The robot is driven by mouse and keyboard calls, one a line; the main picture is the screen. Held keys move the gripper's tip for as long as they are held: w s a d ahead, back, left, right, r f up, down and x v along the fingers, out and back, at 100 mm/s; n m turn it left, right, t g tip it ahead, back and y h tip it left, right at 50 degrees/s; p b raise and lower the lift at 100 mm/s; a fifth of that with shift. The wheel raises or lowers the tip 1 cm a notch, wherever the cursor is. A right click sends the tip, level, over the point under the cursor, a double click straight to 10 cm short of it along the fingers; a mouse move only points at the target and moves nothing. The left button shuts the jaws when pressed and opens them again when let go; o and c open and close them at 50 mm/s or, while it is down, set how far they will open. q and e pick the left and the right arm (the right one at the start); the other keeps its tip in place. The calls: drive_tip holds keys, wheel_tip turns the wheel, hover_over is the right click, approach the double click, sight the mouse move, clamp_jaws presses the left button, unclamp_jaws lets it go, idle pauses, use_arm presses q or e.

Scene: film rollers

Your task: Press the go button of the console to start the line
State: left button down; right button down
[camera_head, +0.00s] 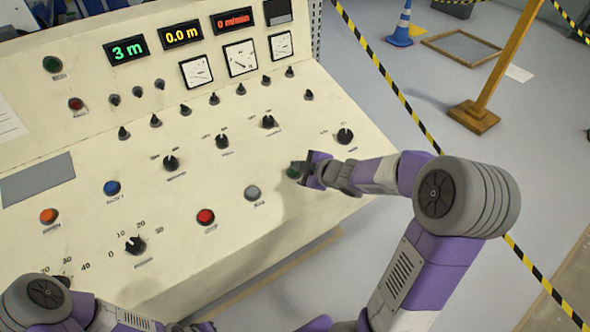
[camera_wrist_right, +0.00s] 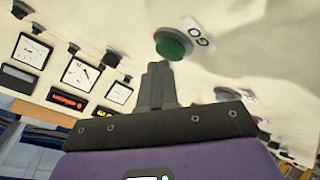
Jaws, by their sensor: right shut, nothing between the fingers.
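The cream console (camera_head: 330,215) fills the left and middle of the head view. Its green go button (camera_head: 293,173) is at the right end of the lower button row, partly covered by my right gripper (camera_head: 304,168). In the right wrist view the green button (camera_wrist_right: 173,44) shows beside its "GO" label (camera_wrist_right: 198,42). The shut, empty fingertips (camera_wrist_right: 158,68) are just short of the button in that picture; whether they touch it I cannot tell. My left gripper (camera_head: 203,326) shows only as a small part at the bottom edge.
Grey (camera_head: 252,193), red (camera_head: 206,217), blue (camera_head: 112,187) and orange (camera_head: 49,215) buttons sit along the console, with several black knobs above. The displays read 3 m, 0.0 m and 0 m/min. Striped tape (camera_head: 400,95) and a yellow post (camera_head: 505,60) stand right.

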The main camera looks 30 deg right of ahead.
drive_tip(key=shift+f+b, duration=0.3)
drive_tip(key=shift+f, duration=0.1)
idle(0.6)
drive_tip(key=shift+s+r+p, duration=0.15)
drive_tip(key=shift+r+p, duration=0.7)
drive_tip(key=shift+p, duration=0.05)
drive_tip(key=shift+r, duration=0.1)
drive_tip(key=r+p, duration=0.2)
drive_tip(key=s+r+p, duration=0.1)
drive_tip(key=r+p, duration=0.1)
drive_tip(key=p, duration=0.1)
drive_tip(key=shift+r, duration=0.35)
idle(0.3)
